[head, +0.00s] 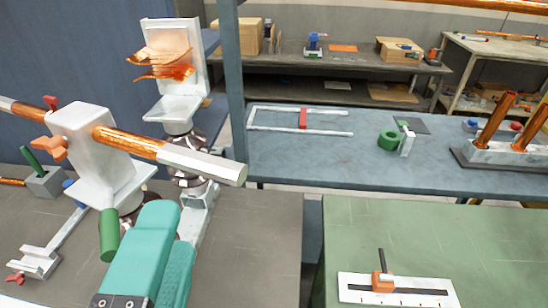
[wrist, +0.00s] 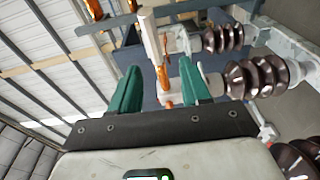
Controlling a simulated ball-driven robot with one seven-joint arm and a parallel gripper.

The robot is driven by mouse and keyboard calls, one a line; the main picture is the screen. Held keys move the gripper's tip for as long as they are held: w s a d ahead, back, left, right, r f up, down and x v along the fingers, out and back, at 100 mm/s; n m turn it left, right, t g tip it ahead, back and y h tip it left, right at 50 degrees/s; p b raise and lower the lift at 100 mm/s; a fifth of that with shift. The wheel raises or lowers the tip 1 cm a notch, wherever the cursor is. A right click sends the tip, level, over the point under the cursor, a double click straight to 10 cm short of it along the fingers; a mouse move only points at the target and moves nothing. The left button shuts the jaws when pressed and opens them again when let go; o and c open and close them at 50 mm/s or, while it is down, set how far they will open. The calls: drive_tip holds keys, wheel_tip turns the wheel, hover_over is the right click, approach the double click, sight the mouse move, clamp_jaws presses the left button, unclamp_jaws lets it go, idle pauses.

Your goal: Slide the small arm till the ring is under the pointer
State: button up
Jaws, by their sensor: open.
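My gripper (head: 170,225) has two teal fingers, held apart with nothing between them, above the grey bench near the white block (head: 84,135). In the wrist view my gripper (wrist: 160,75) faces a white bar with copper pieces (wrist: 162,72) beyond the fingertips. A copper tube (head: 128,143) passes through the block and ends in a white hexagonal piece. A red piece (head: 50,103) and an orange clamp (head: 50,147) sit on the block's left. A green handle (head: 109,235) hangs below. I cannot tell which parts are the small arm, ring and pointer.
A white slotted plate (head: 355,291) with an orange slider (head: 382,282) lies on the green bench. A blue-grey post (head: 233,80) stands behind. Brown ribbed insulators (wrist: 255,77) are close right.

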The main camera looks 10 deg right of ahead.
sight(193, 171)
drive_tip(key=x, duration=0.3)
drive_tip(key=p+x, duration=0.1)
drive_tip(key=x, duration=0.2)
drive_tip(key=r+p+x, duration=0.1)
drive_tip(key=x, duration=0.3)
drive_tip(key=shift+d, duration=0.25)
drive_tip(key=shift+f, duration=0.1)
clamp_jaws()
